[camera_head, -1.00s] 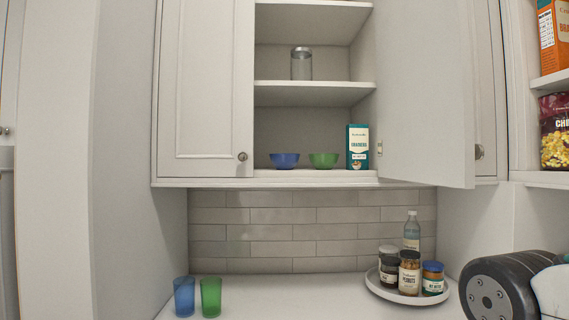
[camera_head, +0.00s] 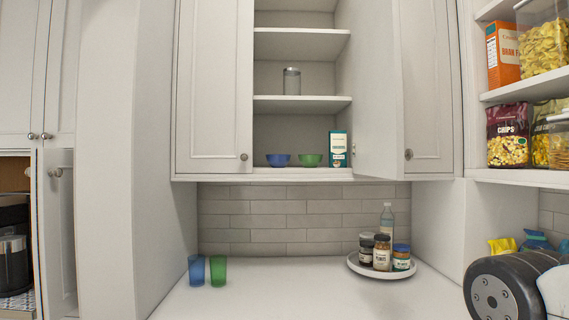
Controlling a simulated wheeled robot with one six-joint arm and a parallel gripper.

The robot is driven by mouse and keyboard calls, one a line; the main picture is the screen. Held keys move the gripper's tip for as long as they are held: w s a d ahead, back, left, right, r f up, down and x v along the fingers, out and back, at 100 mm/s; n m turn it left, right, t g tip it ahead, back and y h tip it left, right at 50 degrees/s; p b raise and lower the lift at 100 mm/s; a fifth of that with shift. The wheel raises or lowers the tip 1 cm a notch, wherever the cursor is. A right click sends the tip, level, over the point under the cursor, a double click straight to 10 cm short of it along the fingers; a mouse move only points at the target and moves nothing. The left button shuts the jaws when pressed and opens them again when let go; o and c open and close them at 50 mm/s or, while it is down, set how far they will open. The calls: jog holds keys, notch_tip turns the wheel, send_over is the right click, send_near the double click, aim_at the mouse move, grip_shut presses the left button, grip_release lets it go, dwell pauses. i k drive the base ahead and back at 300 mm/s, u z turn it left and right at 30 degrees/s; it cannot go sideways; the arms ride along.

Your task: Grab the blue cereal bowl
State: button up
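The blue cereal bowl (camera_head: 278,160) sits upright on the bottom shelf of the open wall cabinet. A green bowl (camera_head: 311,160) stands just to its right, with a teal and white crackers box (camera_head: 338,149) further right. The cabinet's left door (camera_head: 213,90) is shut. Its right door (camera_head: 385,100) stands open, swung out toward me. My gripper does not show; only a dark rounded link of my arm is in the lower right, far from the bowl.
A blue cup (camera_head: 196,270) and a green cup (camera_head: 218,270) stand on the counter (camera_head: 290,290) at the left. A round tray (camera_head: 385,273) with jars and a bottle is at the right. The middle counter is clear. Pantry shelves (camera_head: 530,88) stand far right.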

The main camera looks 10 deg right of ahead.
aim_at(275, 161)
jog(key=z, duration=0.1)
jog(key=k, duration=0.4)
jog(key=u, duration=0.85)
jog(key=i, duration=1.6)
jog(key=z, duration=0.5)
